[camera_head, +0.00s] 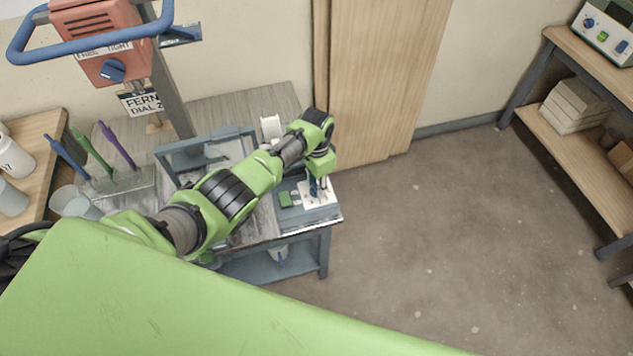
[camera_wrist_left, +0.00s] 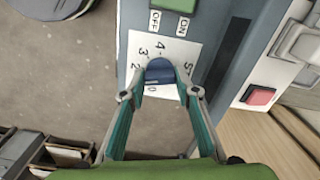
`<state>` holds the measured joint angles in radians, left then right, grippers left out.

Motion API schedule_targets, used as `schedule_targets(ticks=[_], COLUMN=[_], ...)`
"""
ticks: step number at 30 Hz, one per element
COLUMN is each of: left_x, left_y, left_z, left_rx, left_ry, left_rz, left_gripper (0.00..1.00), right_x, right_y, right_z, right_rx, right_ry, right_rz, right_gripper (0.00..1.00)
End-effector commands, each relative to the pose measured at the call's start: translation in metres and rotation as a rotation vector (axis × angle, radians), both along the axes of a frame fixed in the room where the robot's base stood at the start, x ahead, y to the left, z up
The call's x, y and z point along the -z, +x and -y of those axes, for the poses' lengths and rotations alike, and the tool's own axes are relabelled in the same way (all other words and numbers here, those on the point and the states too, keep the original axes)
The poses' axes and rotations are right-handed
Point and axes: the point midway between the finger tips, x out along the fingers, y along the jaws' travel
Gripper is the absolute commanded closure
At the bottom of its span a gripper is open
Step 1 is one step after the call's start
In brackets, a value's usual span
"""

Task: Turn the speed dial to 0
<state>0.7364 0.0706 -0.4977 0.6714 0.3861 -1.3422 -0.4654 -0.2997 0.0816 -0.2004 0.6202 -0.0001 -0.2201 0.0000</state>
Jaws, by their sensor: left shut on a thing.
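The speed dial is a blue knob (camera_wrist_left: 160,74) on a white plate (camera_wrist_left: 135,48) marked with numbers, on a grey control box (camera_head: 322,211). In the left wrist view 2, 3, 4 and 5 show around the knob, and a 0 shows just below it. My left gripper (camera_wrist_left: 160,93) is shut on the knob, one finger on each side. In the head view this gripper (camera_head: 318,184) points down at the plate, and the knob is mostly hidden. I cannot tell which number the knob points to. My right gripper is not in view.
OFF and ON labels (camera_wrist_left: 168,22) lie beside the dial plate. A red button (camera_wrist_left: 260,96) is on the neighbouring panel. An orange unit (camera_head: 100,38) with a blue knob and a blue handle stands at the upper left. The floor to the right is clear.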

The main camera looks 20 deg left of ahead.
Motion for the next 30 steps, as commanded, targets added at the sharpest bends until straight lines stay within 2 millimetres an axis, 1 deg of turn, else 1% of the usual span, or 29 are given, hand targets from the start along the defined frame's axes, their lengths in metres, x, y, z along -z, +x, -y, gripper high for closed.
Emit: schedule_targets(ticks=[1,12,24,30], left_x=[-0.002,-0.002,-0.001,-0.001], left_y=[0.000,0.000,0.001,0.001], left_z=[0.000,0.000,0.001,0.000], left_rx=[-0.044,-0.394,-0.770,-0.931], left_ry=[0.000,0.000,-0.001,-0.001], left_rz=[0.000,0.001,0.000,0.001], left_gripper=[0.93,0.93,0.93,0.93], right_x=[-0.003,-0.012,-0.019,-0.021], right_y=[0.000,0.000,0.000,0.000], right_z=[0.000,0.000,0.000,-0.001], right_rx=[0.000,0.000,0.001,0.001], right_ry=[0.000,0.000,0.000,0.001], right_rz=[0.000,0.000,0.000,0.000], right_gripper=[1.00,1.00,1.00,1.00])
